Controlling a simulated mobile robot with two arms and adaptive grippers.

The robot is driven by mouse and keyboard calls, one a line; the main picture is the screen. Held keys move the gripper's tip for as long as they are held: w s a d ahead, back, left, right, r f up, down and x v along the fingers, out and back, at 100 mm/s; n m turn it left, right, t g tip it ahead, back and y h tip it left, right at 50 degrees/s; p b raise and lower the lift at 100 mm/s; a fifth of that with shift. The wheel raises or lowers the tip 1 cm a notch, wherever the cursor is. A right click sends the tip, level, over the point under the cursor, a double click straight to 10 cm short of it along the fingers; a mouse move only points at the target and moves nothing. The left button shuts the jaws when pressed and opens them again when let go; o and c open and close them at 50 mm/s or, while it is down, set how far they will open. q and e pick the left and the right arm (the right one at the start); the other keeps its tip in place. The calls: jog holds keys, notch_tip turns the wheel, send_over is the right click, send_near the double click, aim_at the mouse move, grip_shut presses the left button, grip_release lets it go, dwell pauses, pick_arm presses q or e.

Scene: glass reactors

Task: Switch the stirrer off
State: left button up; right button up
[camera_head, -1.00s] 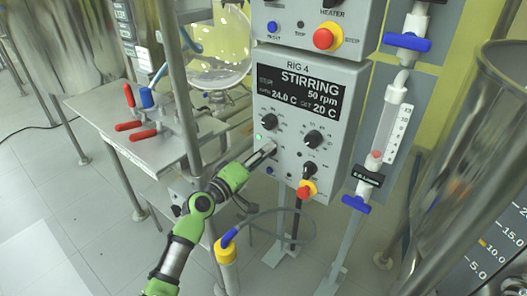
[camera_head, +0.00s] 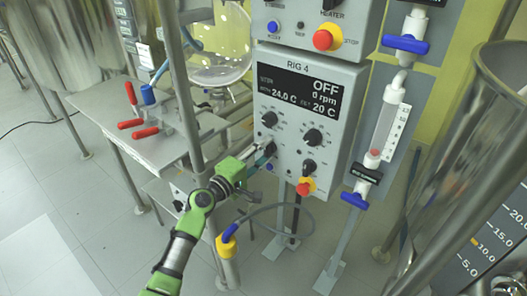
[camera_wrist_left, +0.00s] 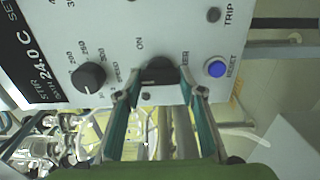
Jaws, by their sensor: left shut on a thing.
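The RIG 4 control box (camera_head: 300,125) is grey. Its display (camera_head: 300,90) reads OFF and 0 rpm. The black stirrer switch (camera_wrist_left: 158,70) sits on its panel below an ON label, between the fingertips in the left wrist view. My left gripper (camera_head: 262,156) is at the lower left of the panel, shut on the switch. It also shows in the left wrist view (camera_wrist_left: 160,88), with one finger on each side of the switch. The fingers partly hide the lettering there. My right gripper is not in view.
A speed knob (camera_wrist_left: 88,77) and a blue RESET button (camera_wrist_left: 216,68) flank the switch. A metal post (camera_head: 180,90) stands left, and a glass flask (camera_head: 218,50) is behind.

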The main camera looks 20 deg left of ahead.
pick_arm(q)
jog(key=o, duration=1.1)
jog(key=shift+s+a, duration=0.1)
jog(key=shift+s+a+f, duration=0.1)
jog(key=shift+s, duration=0.25)
jog(key=v, duration=1.1)
